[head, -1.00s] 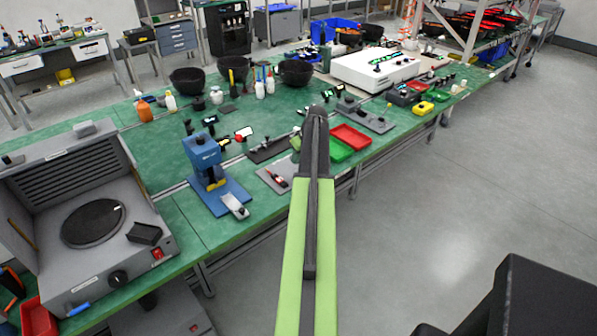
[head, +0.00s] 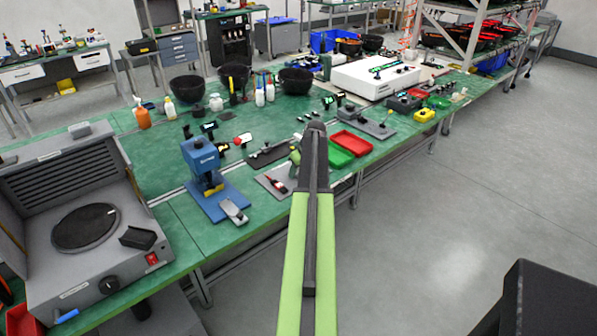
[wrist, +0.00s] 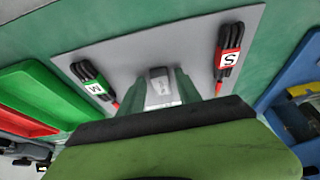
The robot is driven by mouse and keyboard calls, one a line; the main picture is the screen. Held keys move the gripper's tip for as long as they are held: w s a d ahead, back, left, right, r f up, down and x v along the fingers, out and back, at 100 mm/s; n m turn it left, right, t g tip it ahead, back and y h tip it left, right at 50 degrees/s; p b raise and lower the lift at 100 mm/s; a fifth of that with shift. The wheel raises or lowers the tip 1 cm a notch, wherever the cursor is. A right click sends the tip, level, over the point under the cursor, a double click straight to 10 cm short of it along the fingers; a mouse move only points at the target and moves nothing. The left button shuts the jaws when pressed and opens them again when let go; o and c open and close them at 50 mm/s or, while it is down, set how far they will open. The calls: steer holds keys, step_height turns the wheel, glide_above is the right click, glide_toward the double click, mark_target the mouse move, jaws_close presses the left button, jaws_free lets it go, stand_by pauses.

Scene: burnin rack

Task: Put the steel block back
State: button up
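The steel block (wrist: 160,90) is a small pale grey piece in the middle of the wrist view. My gripper (wrist: 161,88) has its green fingers on both sides of it, with no clear gap, and appears shut on it. Behind it is a grey mat (wrist: 140,48), with a black bundle tagged M (wrist: 93,86) to the left and one tagged S (wrist: 229,60) to the right. In the head view my gripper (head: 296,160) is over the right part of the mat (head: 266,185), mostly hidden by my arm. Whether the block touches the mat cannot be told.
The blue press (head: 200,160) stands left of the mat. Green (head: 340,157) and red (head: 352,143) trays lie to its right. A hotplate unit (head: 85,228) is at the near left. Black bowls (head: 187,88) and bottles stand farther back.

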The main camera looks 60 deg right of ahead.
stand_by(0.3)
steer(key=p+v, duration=1.1)
steer(key=v, duration=0.1)
steer(key=shift+r, duration=0.15)
